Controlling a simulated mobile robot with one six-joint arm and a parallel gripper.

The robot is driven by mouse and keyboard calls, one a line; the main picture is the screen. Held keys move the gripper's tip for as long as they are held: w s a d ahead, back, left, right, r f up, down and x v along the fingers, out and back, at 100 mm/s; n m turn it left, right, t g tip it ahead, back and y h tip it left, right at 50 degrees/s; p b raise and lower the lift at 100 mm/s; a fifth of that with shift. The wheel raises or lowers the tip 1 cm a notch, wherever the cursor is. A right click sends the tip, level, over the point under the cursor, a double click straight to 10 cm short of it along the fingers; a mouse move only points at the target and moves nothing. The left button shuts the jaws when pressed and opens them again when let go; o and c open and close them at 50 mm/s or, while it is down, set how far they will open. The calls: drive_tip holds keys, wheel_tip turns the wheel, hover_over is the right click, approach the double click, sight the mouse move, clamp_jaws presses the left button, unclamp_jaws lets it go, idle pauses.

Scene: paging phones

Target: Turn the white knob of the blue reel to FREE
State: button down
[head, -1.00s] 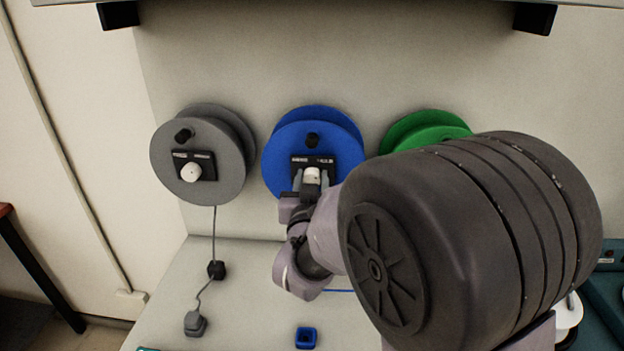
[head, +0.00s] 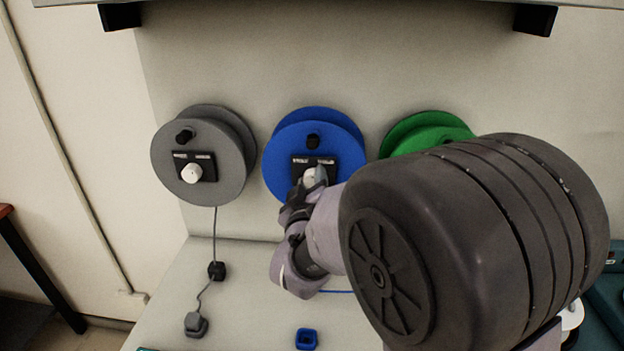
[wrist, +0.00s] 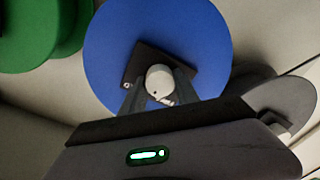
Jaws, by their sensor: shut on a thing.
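The blue reel (head: 280,165) is on the wall in the middle of the head view, with a black label plate (head: 328,162) on its face. Its white knob (head: 309,177) sits at the plate, partly hidden by my gripper (head: 315,178). In the wrist view the white knob (wrist: 158,80) stands between the two fingers of my gripper (wrist: 158,92), which is shut on it. The blue reel (wrist: 200,45) fills the middle of that view, and the plate (wrist: 133,68) looks tilted there. The words on the plate are too small to read.
A grey reel (head: 165,160) with its own white knob hangs at left, its cord running down to a grey plug (head: 196,324). A green reel (head: 425,130) at right is partly hidden by my arm. A small blue piece (head: 306,339) lies on the worktop below.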

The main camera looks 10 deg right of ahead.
drive_tip(key=n+p, duration=0.1)
drive_tip(key=n, duration=0.3)
drive_tip(key=shift+r, duration=0.15)
drive_tip(key=n+p, duration=0.2)
drive_tip(key=n, duration=0.3)
drive_tip(key=shift+a+p, duration=0.1)
drive_tip(key=shift+p, duration=0.2)
drive_tip(key=shift+n, duration=0.4)
drive_tip(key=c, duration=0.9)
unclamp_jaws()
drive_tip(key=shift+w+f, duration=0.15)
drive_tip(key=shift+f, duration=0.05)
drive_tip(key=b+v, duration=0.4)
drive_tip(key=v, duration=0.4)
drive_tip(key=b+v, duration=0.5)
drive_tip(key=v, duration=0.4)
drive_tip(key=shift+a+r, duration=0.2)
drive_tip(key=shift+a, duration=0.1)
